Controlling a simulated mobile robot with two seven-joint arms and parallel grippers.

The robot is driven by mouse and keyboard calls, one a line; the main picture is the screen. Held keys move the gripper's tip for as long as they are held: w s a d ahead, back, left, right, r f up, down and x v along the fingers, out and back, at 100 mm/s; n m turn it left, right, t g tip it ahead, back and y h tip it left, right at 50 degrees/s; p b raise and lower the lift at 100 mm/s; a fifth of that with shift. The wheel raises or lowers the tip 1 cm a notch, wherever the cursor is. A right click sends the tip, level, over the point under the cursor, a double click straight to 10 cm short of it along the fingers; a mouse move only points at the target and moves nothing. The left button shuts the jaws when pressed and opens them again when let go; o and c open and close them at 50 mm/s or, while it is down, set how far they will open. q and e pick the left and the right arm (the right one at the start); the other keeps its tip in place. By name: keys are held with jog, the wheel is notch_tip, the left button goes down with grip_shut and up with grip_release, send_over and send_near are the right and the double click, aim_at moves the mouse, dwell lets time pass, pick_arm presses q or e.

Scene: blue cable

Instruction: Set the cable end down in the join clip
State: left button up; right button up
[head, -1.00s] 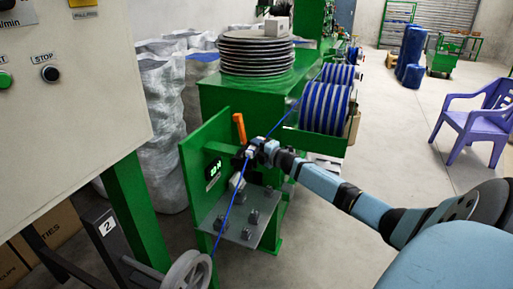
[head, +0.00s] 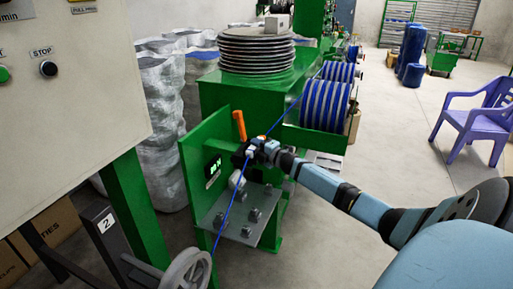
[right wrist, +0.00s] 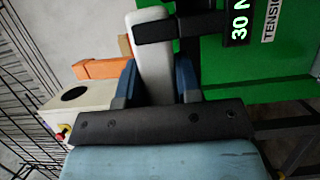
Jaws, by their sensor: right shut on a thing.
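The blue cable (head: 229,212) runs from the blue spools past my right gripper and down to a grey wheel. My right gripper (head: 257,149) is at the green bracket, beside the orange lever (head: 239,126); the cable crosses at its tip. In the right wrist view, my right gripper (right wrist: 156,85) has its blue fingers on both sides of a whitish bar (right wrist: 154,50), shut on it. No blue cable shows there, and I cannot make out a cable end. Dark clip-like blocks (head: 247,231) stand on the grey shelf; I cannot tell which is the join clip. My left gripper is not in view.
The green bracket (head: 192,165) with a lit display stands left of the gripper. Blue spools (head: 325,105) are behind it. The grey wheel (head: 187,272) is at the bottom, and a control box (head: 75,90) fills the left. Open floor lies right, around a purple chair (head: 476,118).

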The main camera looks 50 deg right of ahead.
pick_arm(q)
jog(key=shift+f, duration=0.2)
pick_arm(e)
jog(key=shift+f, duration=0.3)
jog(key=o, duration=0.9)
jog(key=shift+o, duration=0.2)
pick_arm(q)
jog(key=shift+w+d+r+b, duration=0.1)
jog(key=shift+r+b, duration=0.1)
jog(key=shift+b, duration=0.2)
pick_arm(e)
jog(key=s, duration=1.3)
jog(key=shift+s, duration=0.4)
jog(key=shift+d, duration=0.1)
